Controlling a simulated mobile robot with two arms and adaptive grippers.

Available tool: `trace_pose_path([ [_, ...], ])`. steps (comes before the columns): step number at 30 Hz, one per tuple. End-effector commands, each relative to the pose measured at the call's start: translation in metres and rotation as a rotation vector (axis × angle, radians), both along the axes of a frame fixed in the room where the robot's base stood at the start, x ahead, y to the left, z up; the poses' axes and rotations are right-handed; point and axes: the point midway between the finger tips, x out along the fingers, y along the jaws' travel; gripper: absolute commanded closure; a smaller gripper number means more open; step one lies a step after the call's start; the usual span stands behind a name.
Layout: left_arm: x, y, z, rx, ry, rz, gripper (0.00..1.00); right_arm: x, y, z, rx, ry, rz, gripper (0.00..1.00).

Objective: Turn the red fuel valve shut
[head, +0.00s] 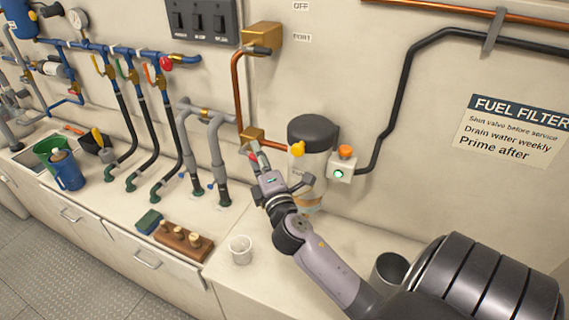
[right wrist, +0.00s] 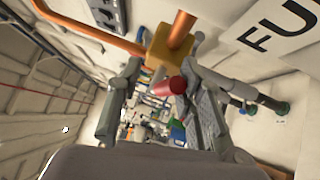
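The fuel valve is a brass block (head: 252,134) on a copper pipe, with a red handle (head: 254,157) below it. In the right wrist view, the red handle (right wrist: 170,87) points toward the camera, in front of the brass block (right wrist: 168,52). My right gripper (head: 262,160) is at the handle in the head view. In the right wrist view, its two fingers (right wrist: 163,74) are spread, with the red handle between them, nearer the right finger. Gaps show around the handle; contact cannot be told. My left gripper is out of view.
A white cup (head: 241,250), a wooden peg block (head: 178,240) and a metal cup (head: 388,271) are below.

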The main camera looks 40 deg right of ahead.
Motion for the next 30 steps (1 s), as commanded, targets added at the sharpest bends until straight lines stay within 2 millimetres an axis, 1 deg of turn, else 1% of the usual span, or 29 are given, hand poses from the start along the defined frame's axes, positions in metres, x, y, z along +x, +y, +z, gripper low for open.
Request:
trace_pose_path([
  [1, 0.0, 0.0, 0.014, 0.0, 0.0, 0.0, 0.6, 0.0, 0.0, 0.008, -0.008, 0.016, 0.0, 0.66],
  [2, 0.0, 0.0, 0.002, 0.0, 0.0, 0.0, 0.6, -0.006, 0.003, -0.003, -0.004, 0.015, 0.001, 0.66],
  [3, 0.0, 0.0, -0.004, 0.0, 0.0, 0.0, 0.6, -0.013, 0.006, -0.007, -0.003, 0.014, 0.001, 0.66],
  [8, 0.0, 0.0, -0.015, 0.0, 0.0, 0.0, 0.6, -0.04, 0.016, -0.011, -0.003, 0.012, 0.002, 0.66],
  [22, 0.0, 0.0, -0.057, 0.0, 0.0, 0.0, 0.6, -0.126, 0.051, -0.024, 0.0, 0.013, 0.0, 0.66],
  [25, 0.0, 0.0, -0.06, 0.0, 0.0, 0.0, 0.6, -0.144, 0.057, -0.025, 0.001, 0.013, -0.003, 0.66],
  [26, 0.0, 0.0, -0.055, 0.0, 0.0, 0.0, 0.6, -0.148, 0.059, -0.023, 0.003, 0.013, -0.005, 0.66],
  [29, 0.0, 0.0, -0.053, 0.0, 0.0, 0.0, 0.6, -0.163, 0.065, -0.025, 0.0, 0.018, -0.005, 0.66],
  [30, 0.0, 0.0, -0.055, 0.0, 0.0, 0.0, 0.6, -0.16, 0.061, -0.032, 0.055, 0.019, -0.012, 0.66],
])
